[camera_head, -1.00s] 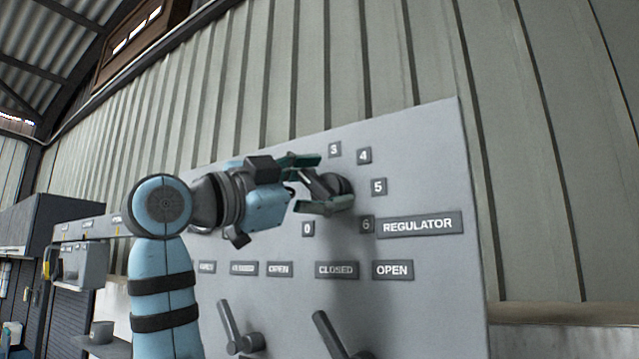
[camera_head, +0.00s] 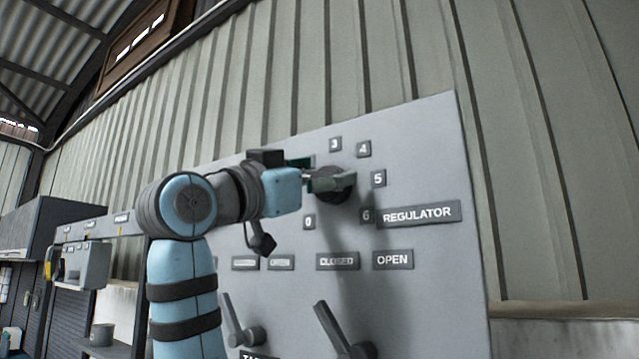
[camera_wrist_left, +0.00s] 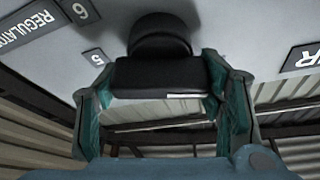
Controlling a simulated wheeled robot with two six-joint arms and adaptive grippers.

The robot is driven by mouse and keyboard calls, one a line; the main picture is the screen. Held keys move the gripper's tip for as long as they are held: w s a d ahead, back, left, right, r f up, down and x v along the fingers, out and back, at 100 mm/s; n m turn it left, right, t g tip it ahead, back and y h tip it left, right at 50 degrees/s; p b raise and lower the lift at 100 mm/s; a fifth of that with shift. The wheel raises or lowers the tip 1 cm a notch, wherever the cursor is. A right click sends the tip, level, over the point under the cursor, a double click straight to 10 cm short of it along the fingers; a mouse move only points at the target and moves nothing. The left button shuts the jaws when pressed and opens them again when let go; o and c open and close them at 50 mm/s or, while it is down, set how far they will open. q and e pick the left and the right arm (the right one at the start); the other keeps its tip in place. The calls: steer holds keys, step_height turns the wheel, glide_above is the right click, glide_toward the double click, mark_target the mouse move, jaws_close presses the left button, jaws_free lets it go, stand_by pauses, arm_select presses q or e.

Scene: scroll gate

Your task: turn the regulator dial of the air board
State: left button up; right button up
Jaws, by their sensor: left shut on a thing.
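The regulator dial (camera_head: 334,194) is a dark round knob with a grip bar, on the grey air board (camera_head: 440,160). Number plates, among them 3, 4, 5, 6 and 0, ring it, and the REGULATOR plate (camera_head: 419,215) is to its right. My left gripper (camera_head: 326,177) reaches in from the left, its green fingers at the dial. In the left wrist view, the dial's black bar (camera_wrist_left: 158,74) sits between the two fingers, which are shut on it. In the head view the fingers and wrist partly hide the dial. My right gripper is not in view.
Two lever handles (camera_head: 338,328) stick out from the lower board, below the CLOSED (camera_head: 338,261) and OPEN (camera_head: 393,260) plates. A grey cup (camera_head: 102,334) stands on a shelf at lower left. The board's right side is free of handles.

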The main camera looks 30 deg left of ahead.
arm_select(q)
steer(key=n+y, duration=0.1)
steer(key=n, duration=0.1)
steer(key=n+y+b, duration=0.1)
steer(key=n, duration=0.2)
steer(key=shift+n+t+y, duration=0.3)
steer(key=shift+t, duration=0.1)
steer(key=n+y, duration=0.2)
steer(key=n, duration=0.2)
steer(key=shift+a+b, duration=0.1)
steer(key=shift+b, duration=0.2)
steer(key=n+y, duration=0.2)
steer(key=n, duration=0.1)
steer(key=shift+w+n, duration=0.1)
steer(key=shift+n, duration=0.3)
steer(key=shift+a+f+n+g+y+p, duration=0.15)
steer(key=shift+n+g+y, duration=0.3)
steer(key=shift+n, duration=0.7)
steer(key=shift+r+n+g+y+p, duration=0.2)
steer(key=shift+n+y, duration=0.45)
steer(key=shift+n, duration=0.5)
steer(key=o, duration=1.1)
steer(key=shift+c, duration=0.2)
steer(key=shift+o, duration=0.4)
steer(key=shift+w, duration=0.15)
